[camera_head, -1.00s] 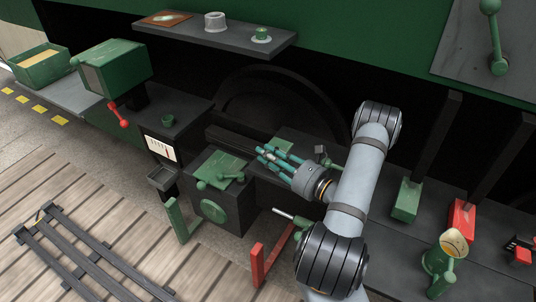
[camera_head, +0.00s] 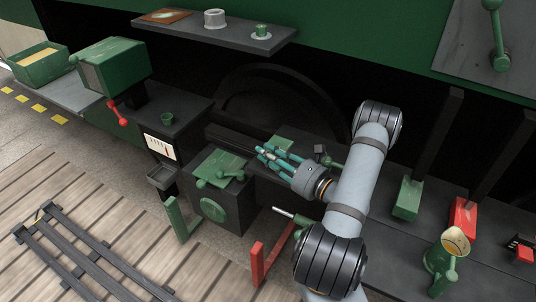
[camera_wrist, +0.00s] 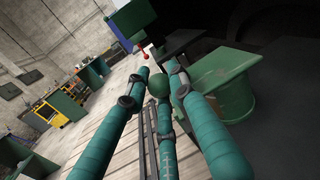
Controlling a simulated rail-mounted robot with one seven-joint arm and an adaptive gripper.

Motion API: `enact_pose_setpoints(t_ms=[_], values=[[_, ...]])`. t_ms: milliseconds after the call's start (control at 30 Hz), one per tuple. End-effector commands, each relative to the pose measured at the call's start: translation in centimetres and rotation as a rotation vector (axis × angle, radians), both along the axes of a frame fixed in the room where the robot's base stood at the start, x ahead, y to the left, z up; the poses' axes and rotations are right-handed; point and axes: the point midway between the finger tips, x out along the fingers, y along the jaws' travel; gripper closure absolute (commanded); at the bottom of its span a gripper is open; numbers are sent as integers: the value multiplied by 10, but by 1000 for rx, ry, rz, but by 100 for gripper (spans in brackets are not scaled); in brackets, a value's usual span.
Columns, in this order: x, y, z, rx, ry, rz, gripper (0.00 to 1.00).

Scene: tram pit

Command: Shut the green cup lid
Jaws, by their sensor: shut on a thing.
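My gripper (camera_head: 266,157) has slim teal fingers and hangs over the dark machinery in the middle of the head view, pointing left. In the wrist view, the fingers (camera_wrist: 160,86) close around a small dark green ball knob (camera_wrist: 158,84). Close to the right of the fingers there is a green round cup-like body (camera_wrist: 237,98) with a flat green lid (camera_wrist: 208,72), which looks tilted. A green plate (camera_head: 291,141) shows behind the gripper in the head view. I cannot tell how the knob joins the lid, as the fingers hide it.
A black box with a green top (camera_head: 222,164) and lever stands left of my gripper. A red lever (camera_head: 118,114) hangs from a green housing. A red post (camera_head: 257,264) and a green jug (camera_head: 440,265) stand in front. Rails lie on the plank floor.

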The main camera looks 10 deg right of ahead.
Motion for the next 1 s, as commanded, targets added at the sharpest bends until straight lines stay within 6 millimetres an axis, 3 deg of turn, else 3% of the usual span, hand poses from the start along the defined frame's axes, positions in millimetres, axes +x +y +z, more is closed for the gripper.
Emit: enact_pose_setpoints(t_ms=[100, 133, 467, 767, 1000], values=[[0, 0, 0, 2, 3, 2, 100], [0, 0, 0, 2, 3, 2, 76], [0, 0, 0, 3, 3, 1, 57], [-1, -2, 0, 3, 5, 0, 57], [-27, -24, 0, 5, 5, -8, 57]])
